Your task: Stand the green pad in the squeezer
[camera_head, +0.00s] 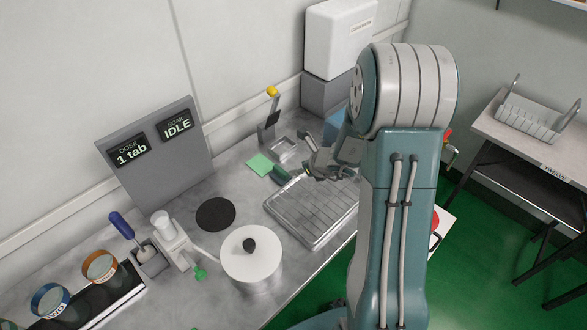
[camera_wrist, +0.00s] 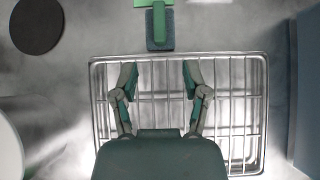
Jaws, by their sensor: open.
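A small green-topped pad with a grey-blue base (camera_wrist: 160,42) lies just past the wire rack's far edge in the wrist view. In the head view this pad (camera_head: 281,176) sits at the rack's back left corner. A flat light green square (camera_head: 260,165) lies beside it on the counter. A small metal stand with a yellow-knobbed lever and a pale frame (camera_head: 284,149), seemingly the squeezer, stands behind. Its inside is too small to make out. My gripper (camera_wrist: 159,78) is open and empty above the rack, short of the pad; it also shows in the head view (camera_head: 315,168).
The wire rack (camera_head: 313,211) lies under my gripper. A grey display panel (camera_head: 155,155) reads "IDLE". A white box (camera_head: 335,40) stands at the back.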

